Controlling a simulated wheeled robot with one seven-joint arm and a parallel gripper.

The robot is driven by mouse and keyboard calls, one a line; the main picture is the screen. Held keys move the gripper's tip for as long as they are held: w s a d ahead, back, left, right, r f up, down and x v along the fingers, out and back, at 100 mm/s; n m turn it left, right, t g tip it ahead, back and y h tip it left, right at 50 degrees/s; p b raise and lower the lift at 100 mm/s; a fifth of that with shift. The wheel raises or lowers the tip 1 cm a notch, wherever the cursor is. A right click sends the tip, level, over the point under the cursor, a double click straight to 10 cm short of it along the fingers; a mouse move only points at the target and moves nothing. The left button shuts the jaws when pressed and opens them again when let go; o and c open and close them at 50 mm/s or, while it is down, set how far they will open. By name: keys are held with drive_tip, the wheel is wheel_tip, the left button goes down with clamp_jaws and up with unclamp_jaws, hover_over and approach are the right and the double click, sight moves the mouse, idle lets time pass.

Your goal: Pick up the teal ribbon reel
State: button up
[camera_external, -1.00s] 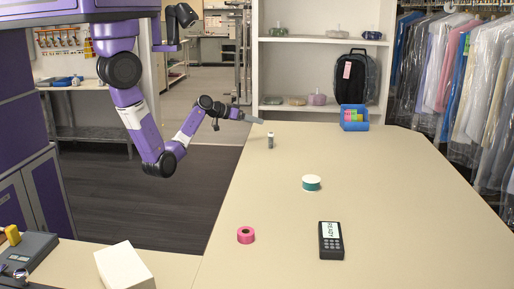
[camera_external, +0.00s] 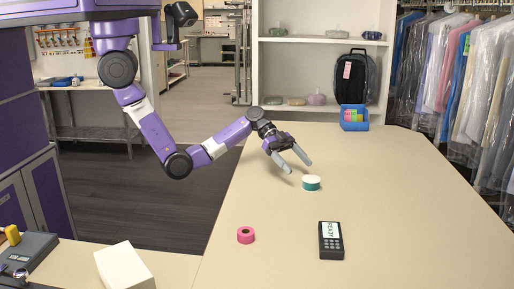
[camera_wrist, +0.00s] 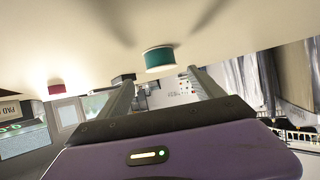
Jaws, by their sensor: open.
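The teal ribbon reel (camera_external: 311,183), a short teal cylinder with a white top, stands on the beige counter (camera_external: 270,215). My gripper (camera_external: 297,167) is open and empty, just to the left of the reel and a little above the counter, its fingers pointing down and to the right. In the wrist view the reel (camera_wrist: 160,59) lies beyond the fingertips of my open gripper (camera_wrist: 158,78), near the middle between them. No contact with the reel shows.
A pink reel (camera_external: 246,235) and a dark card terminal (camera_external: 331,240) stand nearer on the counter. A blue bin (camera_external: 354,118) is at the far end. A white box (camera_external: 124,266) is at the front left. The counter around the teal reel is clear.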

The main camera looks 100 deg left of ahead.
sight(310, 178)
drive_tip(key=p+x, duration=0.1)
drive_tip(key=x, duration=0.5)
drive_tip(key=shift+w+d+f+p, duration=0.1)
drive_tip(key=shift+w+d+p, duration=0.1)
drive_tip(key=shift+w+p, duration=0.2)
drive_tip(key=shift+c, duration=0.3)
drive_tip(key=c, duration=1.3)
